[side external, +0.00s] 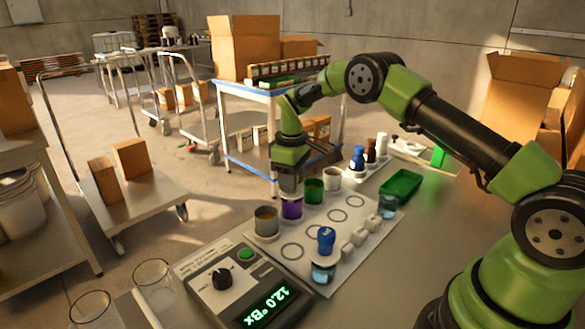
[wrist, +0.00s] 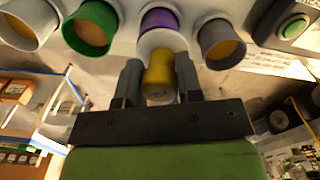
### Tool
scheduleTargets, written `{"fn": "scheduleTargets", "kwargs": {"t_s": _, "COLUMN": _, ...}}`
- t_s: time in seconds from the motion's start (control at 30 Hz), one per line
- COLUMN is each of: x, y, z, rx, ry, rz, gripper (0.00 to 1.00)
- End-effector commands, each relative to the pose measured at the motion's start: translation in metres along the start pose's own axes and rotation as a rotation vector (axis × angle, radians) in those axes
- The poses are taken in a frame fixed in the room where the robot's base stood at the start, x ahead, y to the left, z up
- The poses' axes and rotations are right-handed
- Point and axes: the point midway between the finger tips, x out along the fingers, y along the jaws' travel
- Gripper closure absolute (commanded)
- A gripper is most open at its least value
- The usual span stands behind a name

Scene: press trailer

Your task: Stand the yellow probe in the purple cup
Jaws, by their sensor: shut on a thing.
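The purple cup (side external: 292,207) stands in the row of cups on the white board, between the grey and green cups. In the wrist view, the purple cup (wrist: 160,20) is at the top centre, just beyond my fingertips. My gripper (side external: 290,182) points down right at the purple cup in the side view. In the wrist view, my gripper (wrist: 159,76) is shut on the yellow probe (wrist: 158,78), a short yellow cylinder between the two fingers. The probe is hidden in the side view. I cannot tell whether its far end is inside the cup or only above it.
A grey cup (side external: 266,221), a green cup (side external: 313,190) and a white cup (side external: 332,178) stand close by in the row. A blue-capped jar (side external: 324,262) and a meter (side external: 240,285) are nearer. A green tray (side external: 400,186) lies to the right. Empty printed circles leave room on the board.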

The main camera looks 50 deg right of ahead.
Motion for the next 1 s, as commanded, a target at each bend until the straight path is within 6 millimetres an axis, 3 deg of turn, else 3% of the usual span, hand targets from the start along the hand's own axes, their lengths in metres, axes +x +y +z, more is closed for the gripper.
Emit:
{"fn": "scheduleTargets", "kwargs": {"t_s": 0.23, "x": 0.0087, "y": 0.0000, "z": 0.0001, "rx": 0.001, "ry": 0.001, "rz": 0.000, "gripper": 1.00}}
{"fn": "scheduleTargets", "kwargs": {"t_s": 1.0, "x": 0.0085, "y": 0.0036, "z": 0.0000, "rx": 0.002, "ry": 0.001, "rz": 0.000, "gripper": 1.00}}
